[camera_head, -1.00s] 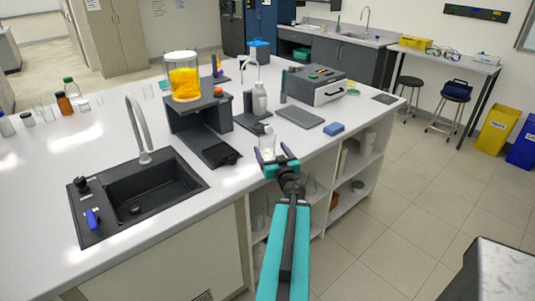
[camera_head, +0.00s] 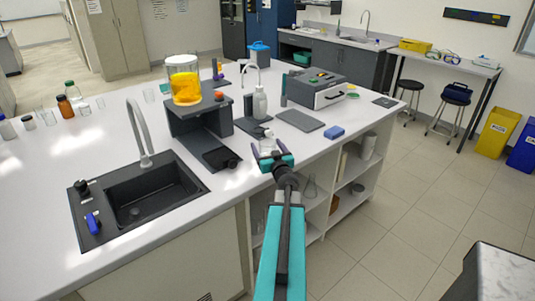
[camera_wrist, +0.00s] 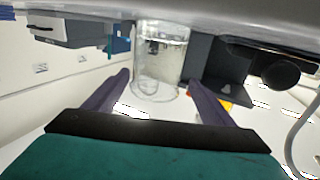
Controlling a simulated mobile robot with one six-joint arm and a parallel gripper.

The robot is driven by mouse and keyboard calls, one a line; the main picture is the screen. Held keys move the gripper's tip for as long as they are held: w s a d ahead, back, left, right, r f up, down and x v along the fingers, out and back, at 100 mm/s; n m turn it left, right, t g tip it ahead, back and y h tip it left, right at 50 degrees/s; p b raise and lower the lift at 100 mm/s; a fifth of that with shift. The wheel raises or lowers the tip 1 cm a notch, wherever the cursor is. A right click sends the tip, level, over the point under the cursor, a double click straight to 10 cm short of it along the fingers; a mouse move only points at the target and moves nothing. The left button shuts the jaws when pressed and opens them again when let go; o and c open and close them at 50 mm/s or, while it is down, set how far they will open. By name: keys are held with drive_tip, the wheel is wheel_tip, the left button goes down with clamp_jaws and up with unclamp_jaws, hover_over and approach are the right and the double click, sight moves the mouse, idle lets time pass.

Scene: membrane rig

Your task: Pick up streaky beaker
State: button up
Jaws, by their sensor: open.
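The streaky beaker (camera_head: 267,143) is a small clear glass on the white bench near its front edge, right of the black stand. In the wrist view the beaker (camera_wrist: 160,60) shows faint smudges on its wall and lies between and just beyond my finger tips. My gripper (camera_head: 269,153) is open, with one purple finger to either side of the beaker. In the wrist view the gripper (camera_wrist: 160,82) has a visible gap between each finger and the glass. The beaker's lower part is partly hidden by my gripper in the head view.
The black stand (camera_head: 205,126) holding a jar of orange liquid (camera_head: 184,85) is close on the left. The black sink (camera_head: 140,195) lies left.

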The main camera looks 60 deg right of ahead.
sight(265, 139)
drive_tip(key=shift+d+p+x, duration=0.25)
drive_tip(key=shift+p+x, duration=0.25)
drive_tip(key=shift+x, duration=2)
drive_tip(key=shift+s, duration=0.15)
drive_tip(key=shift+c, duration=0.4)
drive_tip(key=c, duration=1.2)
drive_tip(key=shift+o, duration=0.2)
drive_tip(key=shift+r, duration=0.35)
drive_tip(key=s+a+r, duration=0.2)
drive_tip(key=s, duration=0.5)
drive_tip(key=s+a+r, duration=0.2)
drive_tip(key=s+a, duration=0.1)
drive_tip(key=s, duration=0.5)
drive_tip(key=shift+r, duration=0.2)
